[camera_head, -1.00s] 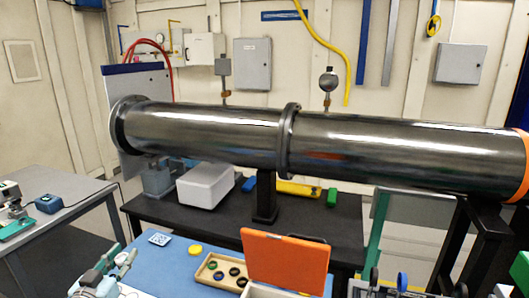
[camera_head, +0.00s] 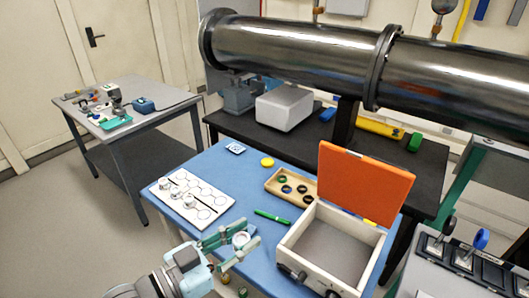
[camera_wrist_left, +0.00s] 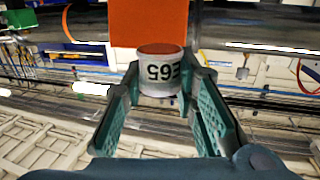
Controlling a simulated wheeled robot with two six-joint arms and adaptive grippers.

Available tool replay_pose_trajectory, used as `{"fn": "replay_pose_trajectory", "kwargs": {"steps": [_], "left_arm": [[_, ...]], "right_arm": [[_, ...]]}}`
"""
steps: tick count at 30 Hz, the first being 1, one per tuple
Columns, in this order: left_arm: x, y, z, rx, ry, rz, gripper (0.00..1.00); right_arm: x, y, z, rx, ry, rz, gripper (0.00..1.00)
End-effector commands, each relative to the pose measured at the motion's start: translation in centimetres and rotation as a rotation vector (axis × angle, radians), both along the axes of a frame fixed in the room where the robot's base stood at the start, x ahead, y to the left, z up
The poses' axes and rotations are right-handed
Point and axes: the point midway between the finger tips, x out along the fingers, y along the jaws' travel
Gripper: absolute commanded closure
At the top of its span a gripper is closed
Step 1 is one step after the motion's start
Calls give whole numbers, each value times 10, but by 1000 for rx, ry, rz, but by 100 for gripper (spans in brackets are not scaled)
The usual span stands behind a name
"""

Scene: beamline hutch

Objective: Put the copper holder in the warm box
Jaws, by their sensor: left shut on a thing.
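My left gripper (camera_head: 249,241) is above the blue table, left of the open box, with its teal fingers shut on a small round holder. In the left wrist view the holder (camera_wrist_left: 160,78) is a white cylinder with a copper-coloured top and a dark marking, held between both fingers (camera_wrist_left: 166,82). In the head view only its pale round body (camera_head: 241,239) shows. The warm box (camera_head: 291,232) is off-white with an empty grey interior, and its orange lid (camera_head: 365,182) stands open at the back. My right gripper is not in view.
A white board (camera_head: 205,190) with circles and several small round pieces lies left on the blue table (camera_head: 215,160). A large steel tube (camera_head: 300,50) crosses above. A control panel (camera_head: 470,265) stands right.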

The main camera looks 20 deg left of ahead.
Motion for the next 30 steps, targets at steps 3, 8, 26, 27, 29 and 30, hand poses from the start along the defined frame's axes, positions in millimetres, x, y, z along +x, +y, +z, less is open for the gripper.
{"fn": "replay_pose_trajectory", "kwargs": {"steps": [3,8,26,27,29,30], "left_arm": [[3,0,5,1,-3,-2,100],[21,4,33,-3,-15,-3,100],[193,195,39,-3,5,509,100],[198,209,30,-2,5,540,100],[202,226,13,-1,7,576,100],[202,235,2,0,6,594,100]], "right_arm": [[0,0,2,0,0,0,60],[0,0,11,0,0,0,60],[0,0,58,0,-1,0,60],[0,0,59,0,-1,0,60],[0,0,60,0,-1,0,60],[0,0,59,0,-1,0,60]]}}
